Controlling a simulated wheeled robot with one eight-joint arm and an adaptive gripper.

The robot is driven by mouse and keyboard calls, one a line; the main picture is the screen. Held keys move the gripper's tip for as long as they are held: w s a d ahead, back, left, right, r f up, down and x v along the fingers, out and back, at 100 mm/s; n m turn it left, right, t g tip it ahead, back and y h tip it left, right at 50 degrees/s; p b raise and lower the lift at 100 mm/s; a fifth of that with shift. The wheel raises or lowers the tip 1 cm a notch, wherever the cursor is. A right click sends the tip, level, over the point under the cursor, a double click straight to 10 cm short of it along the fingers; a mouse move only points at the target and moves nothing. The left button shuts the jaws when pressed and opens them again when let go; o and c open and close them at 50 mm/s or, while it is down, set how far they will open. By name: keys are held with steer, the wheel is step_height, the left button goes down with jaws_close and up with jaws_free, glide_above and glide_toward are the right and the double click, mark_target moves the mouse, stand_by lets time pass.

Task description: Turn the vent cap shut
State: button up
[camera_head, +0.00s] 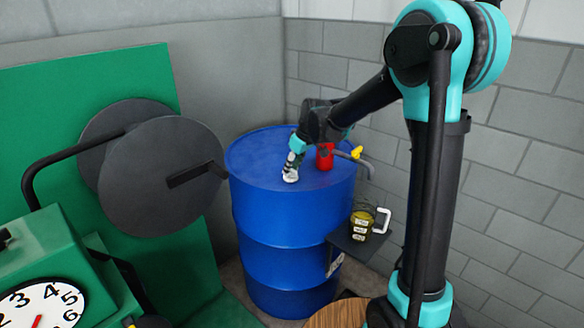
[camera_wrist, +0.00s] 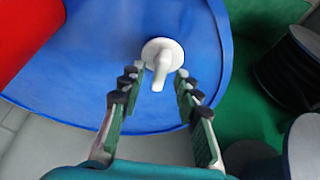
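The vent cap (camera_wrist: 161,58) is white, with a round base and a lever-like handle, on the blue drum top (camera_wrist: 110,75). In the wrist view its handle points down toward my gripper (camera_wrist: 155,85). My gripper is open, with its two padded fingers apart on either side of the handle's end. I see no contact between the fingers and the cap. In the head view the cap (camera_head: 290,176) shows as a small white shape on the drum (camera_head: 285,215), just below my gripper (camera_head: 293,163), which partly hides it.
A red cylinder (camera_head: 325,157) stands on the drum top, right of my gripper. A yellow-handled tap (camera_head: 357,153) is at the drum's right edge. A shelf with a mug (camera_head: 361,222) is on the drum's side. Green machinery with dark discs (camera_head: 160,175) stands left.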

jaws_close()
steer(key=shift+m, duration=0.3)
stand_by(0.3)
steer(key=m+t+h, duration=0.1)
steer(key=m, duration=0.2)
steer(key=shift+s+a+m, duration=0.1)
steer(key=shift+a+m, duration=0.05)
steer(key=shift+m, duration=0.15)
steer(key=m+h, duration=0.1)
steer(key=m, duration=0.1)
steer(key=m+h, duration=0.1)
steer(key=m, duration=0.1)
steer(key=shift+a+m+t, duration=0.1)
steer(key=shift+m+t, duration=0.2)
steer(key=shift+t, duration=0.1)
steer(key=m+h, duration=0.1)
steer(key=m, duration=0.3)
steer(key=shift+a+m+h, duration=0.1)
steer(key=shift+m+h, duration=0.2)
steer(key=shift+h, duration=0.1)
steer(key=shift+m+g+h, duration=0.5)
steer(key=shift+m+h, duration=0.3)
steer(key=shift+m, duration=1.4)
